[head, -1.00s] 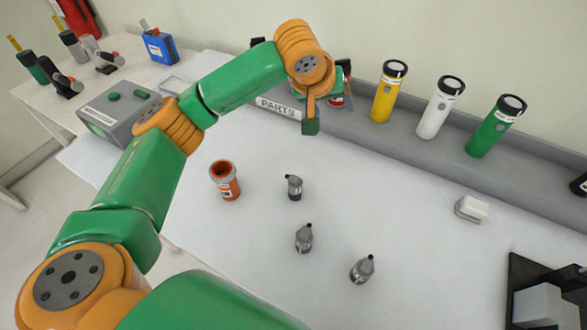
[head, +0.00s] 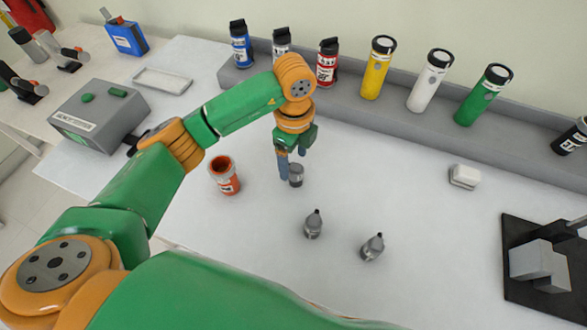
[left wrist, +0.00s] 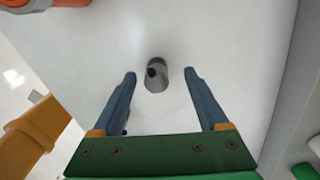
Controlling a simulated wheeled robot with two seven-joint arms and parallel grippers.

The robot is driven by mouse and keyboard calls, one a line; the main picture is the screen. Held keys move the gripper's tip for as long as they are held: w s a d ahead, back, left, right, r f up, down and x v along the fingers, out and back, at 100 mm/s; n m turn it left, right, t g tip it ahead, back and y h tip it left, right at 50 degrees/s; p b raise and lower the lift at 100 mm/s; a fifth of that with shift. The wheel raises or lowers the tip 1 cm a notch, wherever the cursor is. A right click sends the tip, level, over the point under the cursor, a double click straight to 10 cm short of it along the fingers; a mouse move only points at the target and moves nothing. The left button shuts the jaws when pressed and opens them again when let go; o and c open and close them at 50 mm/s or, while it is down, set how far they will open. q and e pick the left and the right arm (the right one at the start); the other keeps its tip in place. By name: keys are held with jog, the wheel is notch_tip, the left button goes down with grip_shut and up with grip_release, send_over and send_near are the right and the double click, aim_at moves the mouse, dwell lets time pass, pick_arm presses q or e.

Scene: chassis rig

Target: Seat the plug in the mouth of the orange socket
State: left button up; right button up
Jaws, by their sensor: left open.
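The orange socket (head: 225,177) stands upright on the white table, its dark mouth facing up; part of it shows at the top left of the left wrist view (left wrist: 48,5). A grey plug (head: 296,178) stands to its right, partly hidden by my left gripper (head: 292,166). In the left wrist view the plug (left wrist: 158,80) shows between the two blue fingers of the open gripper (left wrist: 159,75), with a gap on each side. Two more grey plugs stand nearer, one in the middle (head: 313,226) and one to its right (head: 372,248). My right gripper is out of view.
A grey ledge (head: 420,137) at the back holds several coloured cylinders. A grey box (head: 98,117) stands left and a white block (head: 464,177) right. A black stand (head: 515,268) is at the right edge. The table between is clear.

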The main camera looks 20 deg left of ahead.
aim_at(296, 169)
pick_arm(q)
jog(key=f, duration=0.1)
jog(key=f+p, duration=0.1)
jog(key=f, duration=0.1)
jog(key=s+f, duration=0.1)
jog(key=shift+d+f, duration=0.2)
jog(key=shift+d, duration=0.2)
jog(key=shift+w+a+f, duration=0.1)
jog(key=shift+f, duration=0.2)
grip_shut()
